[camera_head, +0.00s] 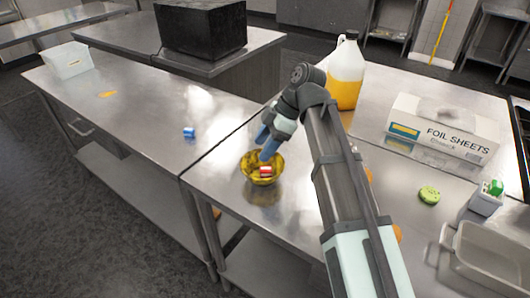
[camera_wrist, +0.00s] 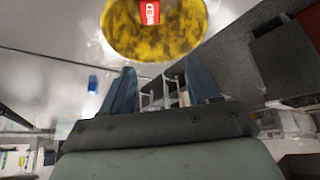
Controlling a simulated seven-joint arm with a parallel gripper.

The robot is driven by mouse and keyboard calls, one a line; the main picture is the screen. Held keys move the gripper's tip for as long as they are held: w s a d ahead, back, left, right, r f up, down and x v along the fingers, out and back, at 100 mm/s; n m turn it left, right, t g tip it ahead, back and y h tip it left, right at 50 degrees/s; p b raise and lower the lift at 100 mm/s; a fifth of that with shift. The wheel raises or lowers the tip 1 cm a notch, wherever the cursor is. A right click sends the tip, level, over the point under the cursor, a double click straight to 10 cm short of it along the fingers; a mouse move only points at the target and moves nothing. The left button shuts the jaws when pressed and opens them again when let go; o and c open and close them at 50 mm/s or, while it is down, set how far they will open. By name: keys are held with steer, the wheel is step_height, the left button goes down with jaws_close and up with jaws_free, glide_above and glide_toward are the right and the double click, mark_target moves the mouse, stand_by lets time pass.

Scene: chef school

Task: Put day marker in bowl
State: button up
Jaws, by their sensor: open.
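A yellow mottled bowl (camera_head: 248,167) stands on the steel table near its left edge. A small red-and-white piece with lettering, which looks like a day marker (camera_head: 266,170), lies inside the bowl. In the wrist view, the bowl (camera_wrist: 185,35) is at the top, with the red marker (camera_wrist: 150,11) in it. My gripper (camera_head: 267,143) is just above and behind the bowl, with its blue fingers spread. The fingers (camera_wrist: 160,72) show apart with nothing between them in the wrist view. A small blue block (camera_head: 189,132) lies on the left table; I cannot tell whether it is also a day marker.
A jug of yellow liquid (camera_head: 346,75) and a foil sheets box (camera_head: 440,130) stand behind and right of my arm. A green round item (camera_head: 429,194), a small white container (camera_head: 485,204) and a metal pan (camera_head: 485,257) are at right. A white bin (camera_head: 68,62) stands far left.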

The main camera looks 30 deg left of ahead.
steer(key=shift+r, duration=0.85)
